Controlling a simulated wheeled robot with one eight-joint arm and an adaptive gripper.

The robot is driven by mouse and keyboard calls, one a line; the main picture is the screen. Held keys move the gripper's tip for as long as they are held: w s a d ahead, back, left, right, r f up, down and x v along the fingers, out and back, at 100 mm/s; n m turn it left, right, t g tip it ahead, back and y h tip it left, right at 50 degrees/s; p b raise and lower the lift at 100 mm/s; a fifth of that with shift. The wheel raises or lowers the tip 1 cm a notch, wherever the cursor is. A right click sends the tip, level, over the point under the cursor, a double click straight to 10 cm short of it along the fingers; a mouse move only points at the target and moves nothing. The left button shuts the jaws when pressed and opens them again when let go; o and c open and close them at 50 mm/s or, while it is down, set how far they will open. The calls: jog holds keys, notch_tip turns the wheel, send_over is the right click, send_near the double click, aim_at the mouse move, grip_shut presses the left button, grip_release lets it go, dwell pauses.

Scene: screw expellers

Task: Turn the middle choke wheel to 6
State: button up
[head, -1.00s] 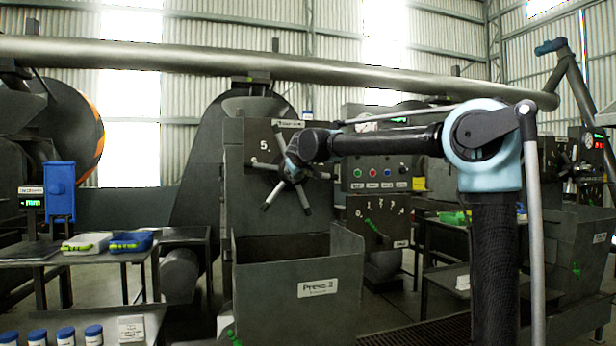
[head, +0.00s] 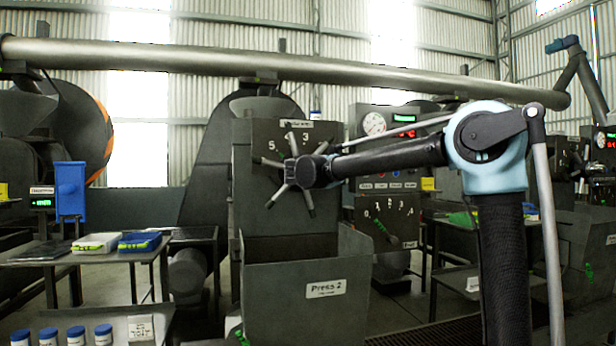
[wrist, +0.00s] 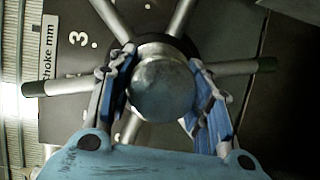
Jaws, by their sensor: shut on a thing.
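The middle choke wheel (head: 283,191) is a hub with several metal spokes on the front of the dark press marked "Press 2". The numbers 5 and 3 show on the plate above it; other marks are hidden by the spokes and my arm. My gripper (wrist: 160,95) is shut around the round metal hub (wrist: 163,88), with a blue-padded finger on each side between the spokes. In the wrist view a "choke mm" label and a 3 show at the left. In the head view my wrist covers the hub and the fingers.
A hopper box (head: 308,288) labelled "Press 2" juts out below the wheel. A control panel (head: 388,150) with a gauge and buttons stands to the right, above a smaller numbered dial (head: 388,222). Tables with trays (head: 96,243) and blue-capped jars (head: 76,335) are at the left.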

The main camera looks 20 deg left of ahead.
jog(key=n+t, duration=0.1)
jog(key=n, duration=0.1)
jog(key=n+y, duration=0.1)
jog(key=n, duration=0.2)
jog(key=shift+f+n+t, duration=0.15)
jog(key=shift+n+t, duration=0.15)
jog(key=shift+t, duration=0.1)
jog(key=shift+d, duration=0.1)
jog(key=o, duration=1.5)
jog(key=v, duration=1.2)
jog(key=shift+w+f, duration=0.1)
